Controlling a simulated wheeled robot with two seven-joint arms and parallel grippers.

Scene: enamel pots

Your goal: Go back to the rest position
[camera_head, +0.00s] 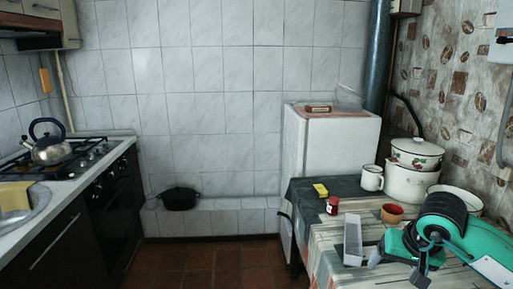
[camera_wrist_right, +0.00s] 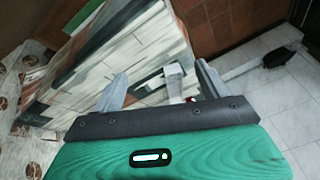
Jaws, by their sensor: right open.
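My right gripper (camera_head: 402,270) is over the right front part of the table (camera_head: 335,278), with its green and black arm coming in from the right. In the right wrist view my right gripper (camera_wrist_right: 162,88) has its two grey fingers spread apart, with nothing held between them. The patterned tablecloth (camera_wrist_right: 135,45) lies beyond the fingers. My left gripper does not show in either view.
The tiled floor (camera_head: 205,265) to the left is clear.

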